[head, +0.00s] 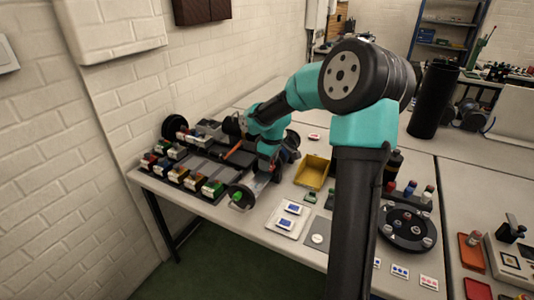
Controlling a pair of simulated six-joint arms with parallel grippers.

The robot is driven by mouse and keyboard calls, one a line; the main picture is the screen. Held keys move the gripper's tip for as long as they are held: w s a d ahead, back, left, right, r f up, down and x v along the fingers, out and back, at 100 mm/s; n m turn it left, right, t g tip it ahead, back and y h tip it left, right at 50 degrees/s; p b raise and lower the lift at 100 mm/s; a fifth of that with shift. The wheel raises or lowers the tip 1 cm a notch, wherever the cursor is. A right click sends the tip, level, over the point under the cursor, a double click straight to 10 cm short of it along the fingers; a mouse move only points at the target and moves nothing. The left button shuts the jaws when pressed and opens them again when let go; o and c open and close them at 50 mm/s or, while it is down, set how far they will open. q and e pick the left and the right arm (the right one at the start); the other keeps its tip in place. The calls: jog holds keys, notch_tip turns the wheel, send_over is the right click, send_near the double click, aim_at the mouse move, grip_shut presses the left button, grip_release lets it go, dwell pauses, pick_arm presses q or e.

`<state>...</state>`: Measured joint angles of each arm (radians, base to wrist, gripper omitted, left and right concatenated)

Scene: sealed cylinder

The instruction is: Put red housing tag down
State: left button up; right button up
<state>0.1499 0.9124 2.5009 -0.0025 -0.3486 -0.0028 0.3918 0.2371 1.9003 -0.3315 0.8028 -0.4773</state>
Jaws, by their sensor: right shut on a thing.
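My right arm comes up from the bottom centre, bends at the elbow and reaches left. My left gripper does not show.
Rows of small coloured blocks (190,180) line the fixture's front. A yellow bin (312,172), a white tray with blue pieces (288,219) and a round black carousel (405,230) lie to the right. Small marked cards (400,271) lie near the front edge. A black cylinder (433,100) stands behind.

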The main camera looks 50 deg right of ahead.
jog(key=w+d, duration=0.3)
jog(key=d, duration=0.1)
jog(key=w+d+f, duration=0.1)
jog(key=w+d, duration=0.6)
jog(key=d, duration=0.1)
jog(key=shift+w+f, duration=0.2)
jog(key=shift+f, duration=0.05)
jog(key=shift+a, duration=0.1)
jog(key=shift+f, duration=1.8)
jog(key=shift+f, duration=0.1)
jog(key=o, duration=0.9)
jog(key=r, duration=0.4)
jog(key=s+r, duration=0.1)
jog(key=r, duration=0.7)
jog(key=shift+s+d+r, duration=0.1)
jog(key=shift+s+d, duration=0.1)
jog(key=shift+d, duration=0.05)
